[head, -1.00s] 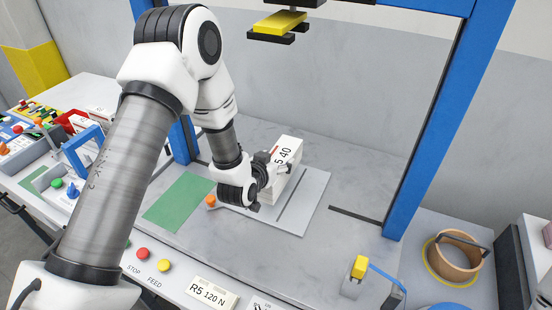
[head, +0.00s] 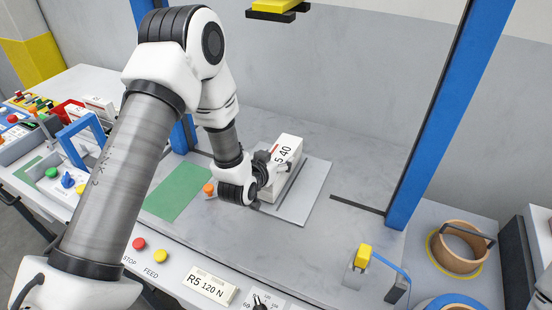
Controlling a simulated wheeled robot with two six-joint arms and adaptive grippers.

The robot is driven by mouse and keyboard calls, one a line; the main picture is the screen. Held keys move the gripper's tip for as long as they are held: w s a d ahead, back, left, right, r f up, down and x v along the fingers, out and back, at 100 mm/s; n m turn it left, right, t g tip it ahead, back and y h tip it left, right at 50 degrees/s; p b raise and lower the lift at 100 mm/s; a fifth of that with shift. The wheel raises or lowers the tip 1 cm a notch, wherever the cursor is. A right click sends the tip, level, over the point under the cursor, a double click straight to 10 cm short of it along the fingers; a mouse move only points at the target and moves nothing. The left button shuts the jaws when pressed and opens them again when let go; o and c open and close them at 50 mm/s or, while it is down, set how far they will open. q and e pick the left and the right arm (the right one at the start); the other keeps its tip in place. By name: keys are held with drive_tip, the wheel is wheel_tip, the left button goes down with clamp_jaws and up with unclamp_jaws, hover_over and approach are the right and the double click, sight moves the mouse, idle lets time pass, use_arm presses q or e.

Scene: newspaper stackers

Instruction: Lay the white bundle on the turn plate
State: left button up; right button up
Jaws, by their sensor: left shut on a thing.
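The white bundle (head: 290,147) is a white block with a red mark and the black print "5 40" on its face. It stands over the grey turn plate (head: 313,200), a flat slotted plate on the work table. I cannot tell whether its underside touches the plate. My left gripper (head: 264,172) is shut on the bundle's near left side, and the wrist hides its lower left part and part of the plate. My right gripper is not in view.
An orange knob (head: 209,188) and a green mat (head: 178,193) lie left of the plate. Blue frame posts (head: 430,125) stand at both sides, with a yellow-topped head (head: 278,6) above. A yellow-capped lever (head: 363,256) is at the right front. The table right of the plate is clear.

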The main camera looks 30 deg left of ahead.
use_arm(q)
drive_tip(key=shift+f+b, duration=0.35)
drive_tip(key=shift+b, duration=0.05)
drive_tip(key=o, duration=1.9)
drive_tip(key=shift+s, duration=0.1)
